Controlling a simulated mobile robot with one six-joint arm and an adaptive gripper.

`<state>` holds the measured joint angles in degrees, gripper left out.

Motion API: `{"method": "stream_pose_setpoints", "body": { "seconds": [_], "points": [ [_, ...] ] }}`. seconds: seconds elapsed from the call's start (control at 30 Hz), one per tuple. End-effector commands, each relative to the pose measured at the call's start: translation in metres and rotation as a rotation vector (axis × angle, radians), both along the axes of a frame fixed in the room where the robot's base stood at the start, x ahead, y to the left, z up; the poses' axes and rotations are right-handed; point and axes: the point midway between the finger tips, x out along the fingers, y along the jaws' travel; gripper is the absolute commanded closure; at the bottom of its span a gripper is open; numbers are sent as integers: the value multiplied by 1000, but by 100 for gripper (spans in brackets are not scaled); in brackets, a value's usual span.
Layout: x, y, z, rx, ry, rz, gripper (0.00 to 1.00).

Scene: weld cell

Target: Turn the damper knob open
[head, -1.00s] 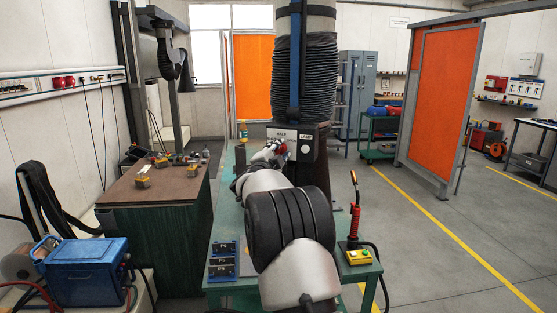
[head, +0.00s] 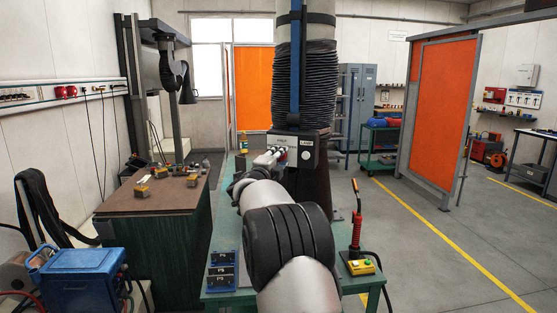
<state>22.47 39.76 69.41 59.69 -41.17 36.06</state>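A dark control box (head: 312,156) with pale labels is mounted on the extraction column above the green table. The label on its right appears to read LAMP, with a round dark control (head: 306,155) beneath it. I cannot make out the damper knob; the gripper covers that part of the box. Whether the gripper touches anything, or is open or shut, is too small to tell.
A green table (head: 215,299) below my arm holds a blue rack (head: 222,270), a red-handled torch (head: 356,232) and a yellow button box (head: 361,267). A brown-topped bench (head: 150,203) stands left, with a blue machine (head: 82,283) in front. Open floor lies right, before an orange screen (head: 440,110).

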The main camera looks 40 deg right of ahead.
Motion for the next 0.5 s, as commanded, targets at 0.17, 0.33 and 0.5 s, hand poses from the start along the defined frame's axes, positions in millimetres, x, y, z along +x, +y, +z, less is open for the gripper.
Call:
{"method": "stream_pose_setpoints", "body": {
  "seconds": [0.17, 0.33, 0.5],
  "points": [
    [0, 0, 1, 1, -3, -1, 93],
    [0, 0, 1, 0, -2, -1, 64],
    [0, 0, 0, 0, -1, -1, 52]
  ]
}}
